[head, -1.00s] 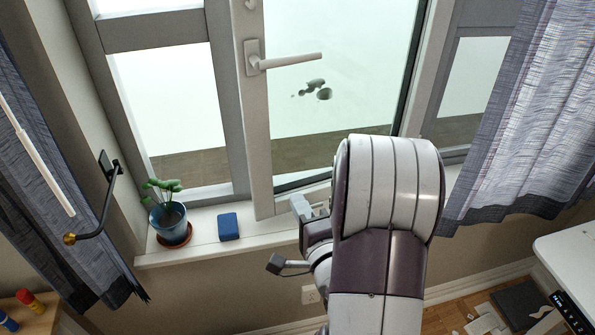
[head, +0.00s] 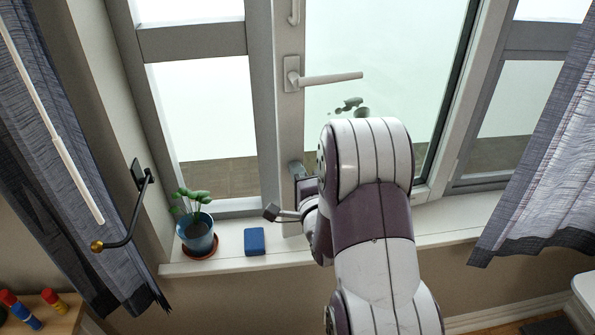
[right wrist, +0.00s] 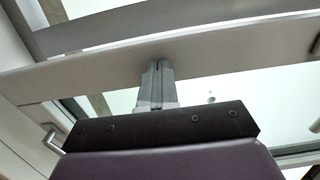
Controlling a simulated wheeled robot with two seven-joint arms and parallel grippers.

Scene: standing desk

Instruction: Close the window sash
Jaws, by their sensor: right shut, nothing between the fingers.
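The window sash (head: 289,130) is a pale frame around a large glass pane, with a white lever handle (head: 330,78) on its left stile. The handle lever points right. I cannot tell how far the sash stands from the outer frame. My right gripper (head: 297,170) is shut and empty at the lower part of that stile, below the handle, partly hidden by my arm. In the right wrist view, its fingers (right wrist: 157,84) meet or nearly meet a pale frame bar (right wrist: 200,55); contact is not certain. My left gripper is not in view.
A potted plant (head: 196,232) and a blue block (head: 255,242) stand on the sill (head: 450,220), left of my right arm. A black wall hook (head: 130,215) juts out at left. Curtains hang at left (head: 50,150) and right (head: 545,170).

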